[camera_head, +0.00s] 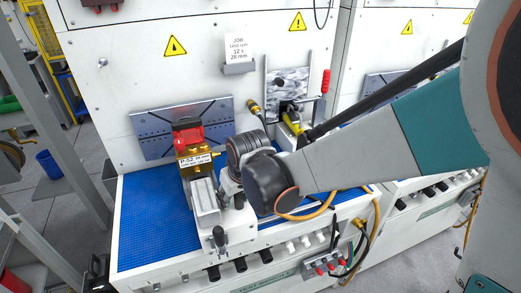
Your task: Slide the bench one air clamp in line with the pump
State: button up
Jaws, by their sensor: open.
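The bench one air clamp is a pale grey block-shaped unit (205,202) on a white base at the front of the blue-matted bench. A dark-knobbed lever (218,236) stands at its front. The pump (187,140), brass with a red top, is just behind the clamp and carries a white tag reading P-52 28 mm. My gripper (229,187) is close to the right side of the clamp, pointing down and open. My dark wrist hides much of it, so I cannot tell whether it touches the clamp.
A slotted grey plate (181,128) is on the back panel behind the pump. A job card (237,47) hangs above. The blue mat (150,221) is clear at left.

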jog(key=shift+d, duration=0.1)
jog(key=w+d, duration=0.4)
jog(key=d, duration=0.8)
jog(key=w+d, duration=0.4)
jog(key=d, duration=0.8)
jog(key=p+v, duration=0.3)
jog(key=v, duration=1.1)
jog(key=shift+s+a+r+m+p, duration=0.15)
jog(key=shift+s+r+m+p, duration=0.2)
jog(key=shift+s, duration=0.1)
